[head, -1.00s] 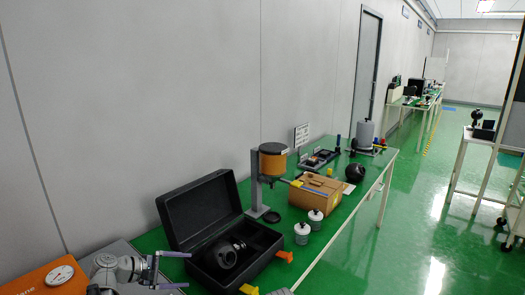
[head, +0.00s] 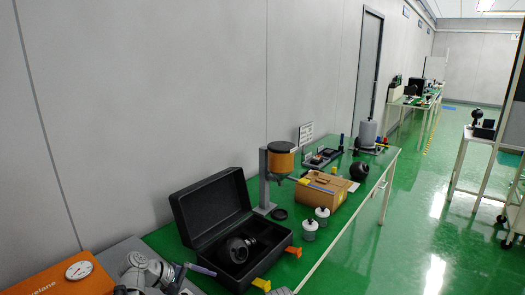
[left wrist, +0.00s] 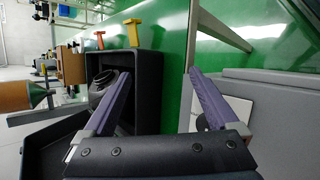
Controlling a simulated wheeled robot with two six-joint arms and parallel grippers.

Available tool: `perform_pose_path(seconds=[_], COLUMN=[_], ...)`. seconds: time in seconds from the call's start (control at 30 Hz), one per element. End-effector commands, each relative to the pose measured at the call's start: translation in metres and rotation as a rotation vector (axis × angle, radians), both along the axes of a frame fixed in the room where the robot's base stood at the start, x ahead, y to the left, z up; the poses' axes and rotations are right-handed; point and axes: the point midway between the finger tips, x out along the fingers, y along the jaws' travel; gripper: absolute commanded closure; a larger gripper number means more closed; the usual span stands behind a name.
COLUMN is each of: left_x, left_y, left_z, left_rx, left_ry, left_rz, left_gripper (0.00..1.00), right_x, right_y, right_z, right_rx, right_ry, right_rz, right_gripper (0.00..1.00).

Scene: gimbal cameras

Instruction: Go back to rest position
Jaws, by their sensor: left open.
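My left gripper (left wrist: 160,92) is open and empty in the left wrist view, its two purple fingers spread wide. In the head view my left gripper (head: 192,275) shows at the bottom left, partly cut off by the lower edge, left of the open black case. The black case (head: 192,228) has its lid up and holds a dark round camera (head: 236,250). In the left wrist view the case (left wrist: 148,75) lies ahead of the fingers, with the camera (left wrist: 104,80) partly behind the left finger. My right gripper is in neither view.
An orange unit with a dial (head: 60,280) is at lower left. Open floor lies right.

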Motion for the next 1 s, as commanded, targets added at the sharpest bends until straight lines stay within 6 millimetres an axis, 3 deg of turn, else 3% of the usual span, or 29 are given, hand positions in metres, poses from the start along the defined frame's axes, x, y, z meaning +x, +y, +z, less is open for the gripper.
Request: perform_pose_path(seconds=[0.27,0.4,0.5,0.7,1.0], left_x=[-0.054,-0.100,-0.129,-0.163,-0.172], left_y=[-0.068,-0.100,-0.113,-0.119,-0.119], left_z=[-0.024,-0.037,-0.041,-0.038,-0.035], left_rx=[0.280,0.504,0.660,0.884,0.979], left_ry=[-0.004,-0.022,-0.039,-0.066,-0.075], left_rz=[-0.330,-0.609,-0.806,-1.083,-1.191], left_gripper=[0.06,0.06,0.06,0.06,0.06], right_x=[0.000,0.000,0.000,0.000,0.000], right_y=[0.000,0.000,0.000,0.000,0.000], right_z=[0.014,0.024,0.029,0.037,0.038], right_rx=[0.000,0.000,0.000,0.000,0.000], right_ry=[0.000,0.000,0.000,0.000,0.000], right_rz=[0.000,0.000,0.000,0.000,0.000], right_gripper=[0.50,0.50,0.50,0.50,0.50])
